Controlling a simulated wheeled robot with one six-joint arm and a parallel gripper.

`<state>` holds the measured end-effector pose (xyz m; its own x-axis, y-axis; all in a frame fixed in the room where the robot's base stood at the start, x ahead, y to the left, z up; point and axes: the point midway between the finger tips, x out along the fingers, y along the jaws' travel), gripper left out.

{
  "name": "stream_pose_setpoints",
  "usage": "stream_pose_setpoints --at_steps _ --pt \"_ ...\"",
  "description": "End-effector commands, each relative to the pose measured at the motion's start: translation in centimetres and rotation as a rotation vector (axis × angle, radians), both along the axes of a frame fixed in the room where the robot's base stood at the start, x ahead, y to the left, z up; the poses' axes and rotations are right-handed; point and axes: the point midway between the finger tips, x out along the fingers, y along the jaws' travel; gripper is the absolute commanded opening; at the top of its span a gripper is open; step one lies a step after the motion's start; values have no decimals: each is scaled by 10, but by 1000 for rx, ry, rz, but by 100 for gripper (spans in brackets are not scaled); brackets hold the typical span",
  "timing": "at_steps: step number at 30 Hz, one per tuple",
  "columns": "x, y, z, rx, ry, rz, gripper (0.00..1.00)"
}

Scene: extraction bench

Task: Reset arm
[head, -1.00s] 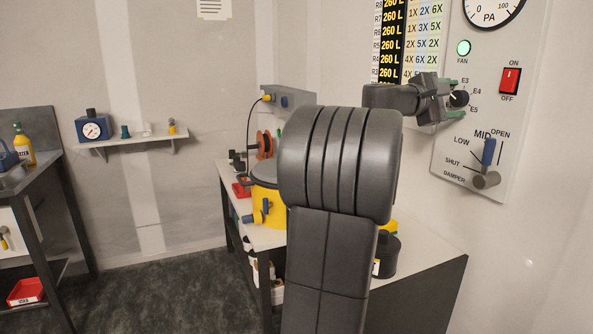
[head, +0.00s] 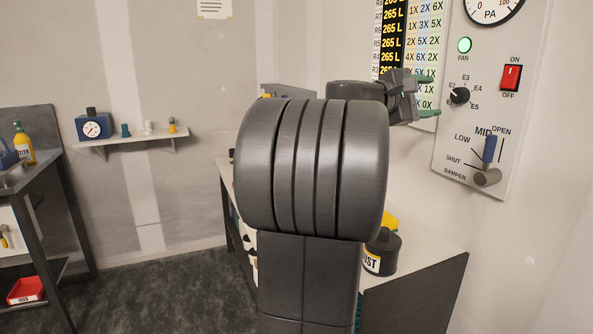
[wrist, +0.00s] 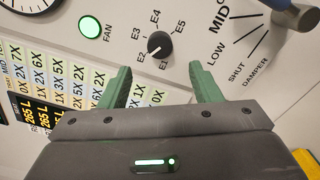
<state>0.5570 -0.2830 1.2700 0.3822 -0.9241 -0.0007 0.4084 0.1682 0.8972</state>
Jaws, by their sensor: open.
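My gripper (head: 432,94) is open and empty, with its green fingers pointing at the wall panel (head: 447,170). It is left of the black selector knob (head: 460,96) in the head view, apart from it. In the wrist view, the open fingers (wrist: 161,76) are on either side below the knob (wrist: 159,44), with nothing between them. My arm's bent joint fills the middle of the head view and hides much of the bench.
The panel carries a lit green fan lamp (head: 464,45), a red switch (head: 511,77) and a blue-handled damper lever (head: 489,150). A number chart (head: 426,40) hangs behind my gripper. A black canister (head: 383,252) stands on the bench (head: 425,258). Open floor (head: 165,290) lies left.

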Motion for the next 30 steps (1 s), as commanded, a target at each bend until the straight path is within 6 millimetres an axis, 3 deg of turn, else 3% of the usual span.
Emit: stream_pose_setpoints --at_steps 3,9,30 --pt "-9 23 0 0 0 4 57" --pt "-20 50 0 0 0 2 57" --pt "32 -81 1 -1 2 -3 57"
